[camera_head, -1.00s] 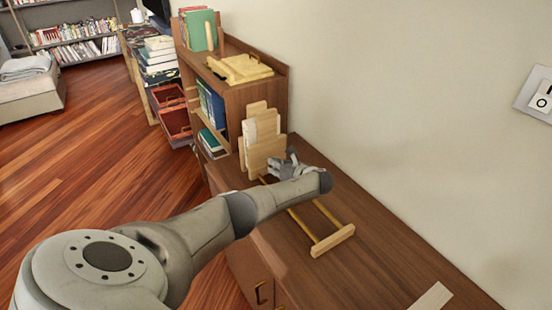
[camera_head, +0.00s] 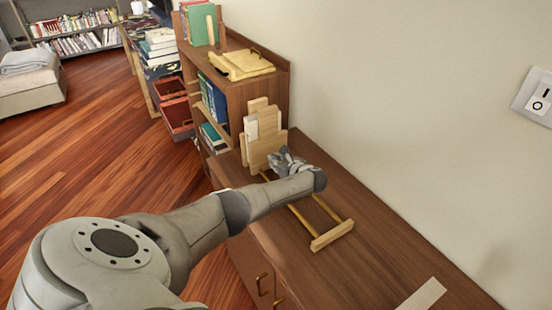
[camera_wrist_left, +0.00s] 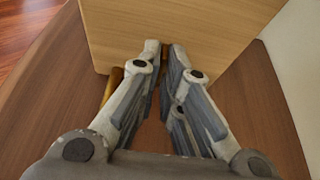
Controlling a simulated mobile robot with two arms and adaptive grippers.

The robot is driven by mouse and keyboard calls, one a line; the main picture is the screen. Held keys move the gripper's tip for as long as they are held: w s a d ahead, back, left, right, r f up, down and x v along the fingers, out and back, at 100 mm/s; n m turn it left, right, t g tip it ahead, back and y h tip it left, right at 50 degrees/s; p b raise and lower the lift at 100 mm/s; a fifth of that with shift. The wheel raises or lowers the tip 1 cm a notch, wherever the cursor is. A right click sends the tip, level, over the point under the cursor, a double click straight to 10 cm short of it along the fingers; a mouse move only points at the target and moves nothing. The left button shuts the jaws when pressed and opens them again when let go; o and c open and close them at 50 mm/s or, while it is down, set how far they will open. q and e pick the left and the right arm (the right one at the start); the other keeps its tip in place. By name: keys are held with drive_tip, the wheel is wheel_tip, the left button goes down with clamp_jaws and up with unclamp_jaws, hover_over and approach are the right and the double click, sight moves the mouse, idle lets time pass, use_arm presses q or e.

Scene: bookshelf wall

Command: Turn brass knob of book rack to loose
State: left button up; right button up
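The book rack has an upright wooden end panel (camera_head: 265,151), two brass rails and a low wooden end bar (camera_head: 332,235). It lies on the brown cabinet top. My left gripper (camera_head: 280,158) is low in front of the end panel, over the rails. In the left wrist view the fingers (camera_wrist_left: 164,56) point at the pale panel (camera_wrist_left: 180,25), their tips close together with a narrow gap. A brass rail (camera_wrist_left: 110,86) shows beside the left finger. I cannot make out the brass knob; the fingers may hide it. My right gripper is not in view.
A taller shelf unit (camera_head: 262,95) with books and a yellow wooden rack (camera_head: 240,65) stands behind the panel. The wall (camera_head: 420,120) runs along the right. The cabinet top (camera_head: 375,265) is mostly clear in front, apart from a pale strip (camera_head: 424,295).

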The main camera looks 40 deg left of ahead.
use_arm(q)
drive_tip(key=o, duration=0.4)
drive_tip(key=shift+d, duration=0.1)
drive_tip(key=v, duration=1.2)
drive_tip(key=shift+f, duration=0.1)
